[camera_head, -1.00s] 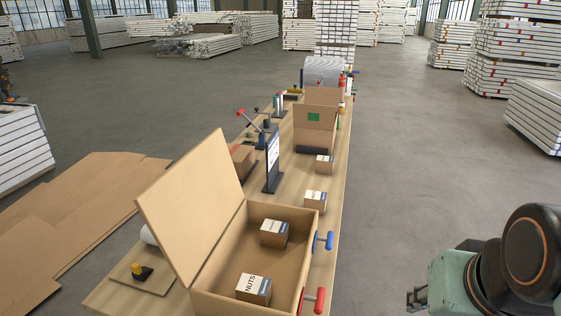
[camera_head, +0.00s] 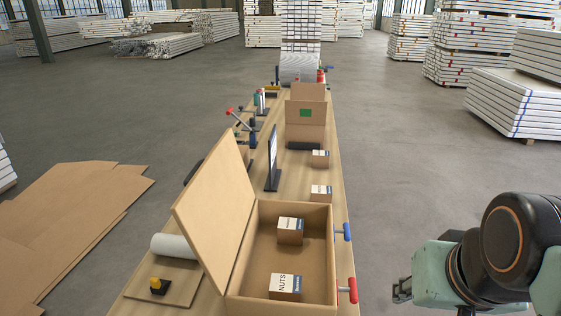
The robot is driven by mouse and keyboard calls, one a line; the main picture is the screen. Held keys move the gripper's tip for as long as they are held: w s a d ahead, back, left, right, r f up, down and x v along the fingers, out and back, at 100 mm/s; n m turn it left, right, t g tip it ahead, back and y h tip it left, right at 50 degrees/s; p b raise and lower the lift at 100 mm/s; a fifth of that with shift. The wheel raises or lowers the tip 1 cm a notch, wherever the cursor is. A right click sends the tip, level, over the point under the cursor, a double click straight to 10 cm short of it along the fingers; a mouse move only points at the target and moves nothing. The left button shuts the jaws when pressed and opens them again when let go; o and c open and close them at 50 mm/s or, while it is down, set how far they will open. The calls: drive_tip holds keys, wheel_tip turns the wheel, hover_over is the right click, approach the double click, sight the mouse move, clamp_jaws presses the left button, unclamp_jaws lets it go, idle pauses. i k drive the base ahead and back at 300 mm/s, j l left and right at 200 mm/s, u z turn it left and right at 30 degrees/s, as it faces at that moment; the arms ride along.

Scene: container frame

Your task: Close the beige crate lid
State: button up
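The beige crate (camera_head: 327,262) stands open at the near end of the long wooden table. Its lid (camera_head: 212,208) is raised and leans out to the left from the crate's left edge. Two small cartons lie inside: one marked NUTS (camera_head: 285,287) near the front and another (camera_head: 290,231) farther back. My gripper (camera_head: 402,290) is at the lower right, well to the right of the crate and apart from it. Only its small dark end shows, so whether it is open or shut is unclear.
Red (camera_head: 349,290) and blue (camera_head: 343,232) handled clamps stick out on the crate's right side. A dark stand (camera_head: 272,160) and cardboard box (camera_head: 305,125) stand beyond.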

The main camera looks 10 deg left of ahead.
sight(212, 212)
drive_tip(key=j+z, duration=0.1)
drive_tip(key=j, duration=0.5)
drive_tip(key=k+j, duration=0.15)
drive_tip(key=j, duration=0.4)
drive_tip(key=j+z, duration=0.15)
drive_tip(key=j, duration=0.45)
drive_tip(key=k+j+z, duration=0.1)
drive_tip(key=j, duration=0.45)
drive_tip(key=j+u, duration=0.25)
drive_tip(key=j, duration=0.25)
drive_tip(key=j+u, duration=0.25)
drive_tip(key=u, duration=0.15)
drive_tip(key=i+l+z, duration=0.1)
